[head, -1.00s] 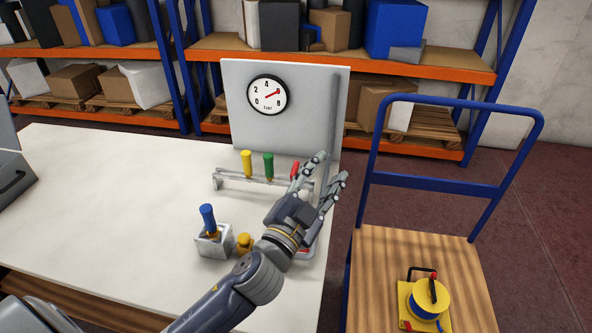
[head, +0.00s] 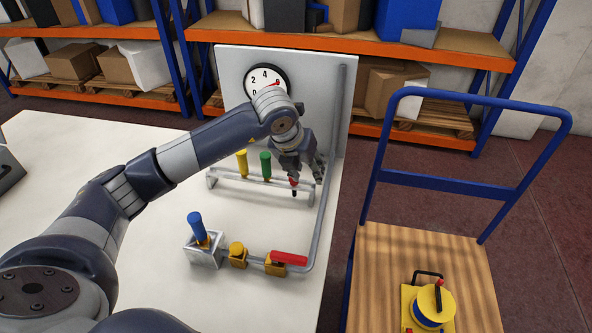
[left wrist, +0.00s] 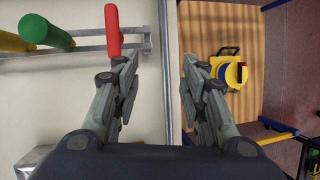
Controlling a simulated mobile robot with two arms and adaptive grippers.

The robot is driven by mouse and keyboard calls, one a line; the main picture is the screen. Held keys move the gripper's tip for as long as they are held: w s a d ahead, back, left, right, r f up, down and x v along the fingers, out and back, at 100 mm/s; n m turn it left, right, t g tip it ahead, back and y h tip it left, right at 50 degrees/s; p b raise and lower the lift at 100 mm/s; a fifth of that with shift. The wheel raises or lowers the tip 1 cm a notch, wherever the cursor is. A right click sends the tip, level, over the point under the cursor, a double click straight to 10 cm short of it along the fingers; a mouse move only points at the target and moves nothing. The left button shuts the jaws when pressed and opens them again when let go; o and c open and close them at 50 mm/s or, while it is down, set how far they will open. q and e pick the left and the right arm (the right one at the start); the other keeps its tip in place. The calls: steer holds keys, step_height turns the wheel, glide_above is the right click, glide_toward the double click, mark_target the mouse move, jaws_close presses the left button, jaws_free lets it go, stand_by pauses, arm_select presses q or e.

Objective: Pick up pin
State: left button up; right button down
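A rack (head: 232,184) on the white table holds a yellow pin (head: 242,163), a green pin (head: 265,165) and, at its right end, a red pin (head: 294,182). A blue-handled pin (head: 197,228) stands in a metal block (head: 206,254) nearer the front. My left gripper (head: 308,174) points down over the rack's right end. In the left wrist view its fingers (left wrist: 160,64) are open with nothing between them. The red pin (left wrist: 113,28) shows there just beyond the left finger, outside the gap; contact cannot be told. My right gripper is not in view.
A gauge panel (head: 318,95) stands behind the rack, its dial partly hidden by my arm. A pipe with a yellow fitting (head: 238,255) and a red valve handle (head: 289,258) runs along the table's right side. A blue cart (head: 385,270) carries a yellow reel (head: 433,306).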

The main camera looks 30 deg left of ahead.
arm_select(q)
steer(key=a+f, duration=0.1)
steer(key=a, duration=0.1)
steer(key=w+a+f+y+p, duration=0.1)
steer(key=a, duration=0.1)
steer(key=w+a+f+n+y, duration=0.1)
steer(key=a, duration=0.1)
steer(key=shift+w, duration=0.25)
steer(key=shift+w+a+f+p, duration=0.1)
steer(key=shift+w+f+p, duration=0.05)
steer(key=shift+f+p, duration=0.15)
steer(key=shift+w+f+p, duration=0.3)
steer(key=shift+f+p, duration=0.1)
steer(key=shift+p, duration=0.1)
steer(key=p+x, duration=0.1)
steer(key=x, duration=0.2)
steer(key=shift+w+d+p, duration=0.1)
steer(key=shift+d+p, duration=0.1)
steer(key=shift+p, duration=0.1)
steer(key=shift+w+a+f, duration=0.1)
steer(key=shift+w+f, duration=0.15)
steer(key=shift+f, duration=0.35)
steer(key=shift+c, duration=0.5)
jaws_close()
